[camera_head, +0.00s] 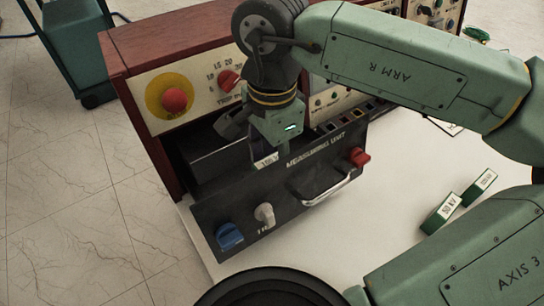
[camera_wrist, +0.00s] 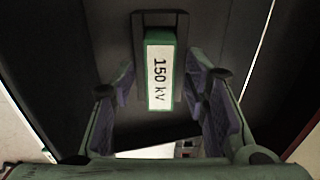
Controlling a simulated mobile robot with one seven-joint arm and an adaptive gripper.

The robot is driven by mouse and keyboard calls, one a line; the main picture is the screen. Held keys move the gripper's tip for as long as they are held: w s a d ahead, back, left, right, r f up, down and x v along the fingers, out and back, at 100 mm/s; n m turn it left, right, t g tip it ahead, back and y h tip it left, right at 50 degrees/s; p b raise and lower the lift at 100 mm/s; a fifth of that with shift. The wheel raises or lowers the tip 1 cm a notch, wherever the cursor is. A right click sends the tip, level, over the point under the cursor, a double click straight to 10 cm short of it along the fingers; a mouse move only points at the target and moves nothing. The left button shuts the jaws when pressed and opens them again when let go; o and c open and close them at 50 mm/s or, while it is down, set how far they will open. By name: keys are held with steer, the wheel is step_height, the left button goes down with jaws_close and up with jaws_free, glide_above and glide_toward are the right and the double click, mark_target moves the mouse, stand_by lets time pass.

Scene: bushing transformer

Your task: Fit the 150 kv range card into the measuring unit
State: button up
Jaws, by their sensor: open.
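The 150 kV range card (camera_wrist: 160,92) has a green edge and a white label. In the wrist view it stands in a dark rectangular slot holder, its label facing my camera. How deep it sits cannot be told. My gripper (camera_wrist: 161,76) is open, with one purple-padded finger on each side of the card and gaps between. In the head view my gripper (camera_head: 262,150) is over the black measuring unit (camera_head: 290,195), which sticks out of the red cabinet. My gripper hides most of the slot there; a small white label (camera_head: 266,161) shows just below it.
Two other green range cards lie on the white table at right, one marked 50 kV (camera_head: 441,213) and one farther back (camera_head: 480,187). The unit's front has a blue knob (camera_head: 229,236), a grey knob (camera_head: 264,214), a red knob (camera_head: 359,157) and a metal handle (camera_head: 330,190).

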mark_target(272, 160)
step_height(272, 160, up, 12)
steer(key=shift+f+b, duration=0.15)
steer(key=shift+b, duration=0.2)
steer(key=shift+f, duration=0.1)
